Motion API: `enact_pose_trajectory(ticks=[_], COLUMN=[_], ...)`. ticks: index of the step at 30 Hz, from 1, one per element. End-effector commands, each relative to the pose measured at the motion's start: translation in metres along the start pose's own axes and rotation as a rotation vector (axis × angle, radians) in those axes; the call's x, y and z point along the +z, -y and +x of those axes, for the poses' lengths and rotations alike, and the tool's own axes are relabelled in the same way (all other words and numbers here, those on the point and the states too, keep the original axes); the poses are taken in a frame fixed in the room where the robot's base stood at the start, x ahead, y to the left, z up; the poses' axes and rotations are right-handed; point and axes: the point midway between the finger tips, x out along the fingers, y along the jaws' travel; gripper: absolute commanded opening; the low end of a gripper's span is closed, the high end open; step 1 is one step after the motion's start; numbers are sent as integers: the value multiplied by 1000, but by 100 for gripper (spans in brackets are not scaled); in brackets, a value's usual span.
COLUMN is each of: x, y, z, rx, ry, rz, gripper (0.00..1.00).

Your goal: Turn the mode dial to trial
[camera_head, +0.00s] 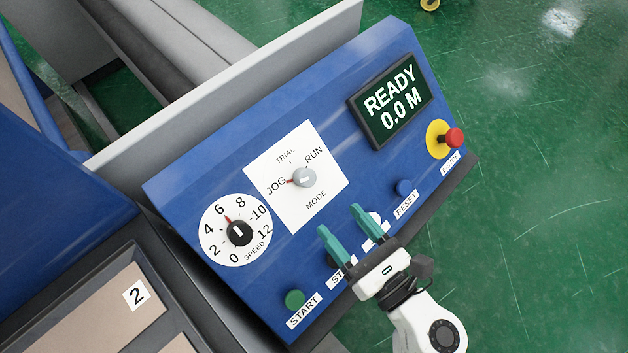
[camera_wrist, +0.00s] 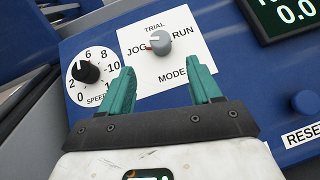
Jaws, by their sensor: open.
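The mode dial (camera_head: 304,178) is a grey knob on a white plate (camera_head: 325,205) marked JOG, TRIAL, RUN and MODE. Its red pointer points left to JOG. In the wrist view the mode dial (camera_wrist: 158,42) lies just beyond my gripper, a little above the gap between the fingertips. My gripper (camera_head: 339,219) has teal fingers, spread open and empty. It is over the lower panel, below and right of the dial, apart from it. The fingers also show in the wrist view (camera_wrist: 160,76).
A black speed dial (camera_head: 239,232) is left of the mode plate. A display (camera_head: 391,98) reads READY 0.0 M. A red emergency stop (camera_head: 453,138) sits at the right. A green start button (camera_head: 294,299) and a blue reset button (camera_head: 404,187) line the lower panel; my gripper partly covers the row.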

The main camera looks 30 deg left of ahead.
Motion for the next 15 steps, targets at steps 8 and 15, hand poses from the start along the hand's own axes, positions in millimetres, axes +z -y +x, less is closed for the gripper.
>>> enact_pose_trajectory(ticks=[8,15], x=[4,2], y=[0,1], z=[46,84], rx=[1,-1], ry=[3,3], rz=[1,3], gripper=[63,63])
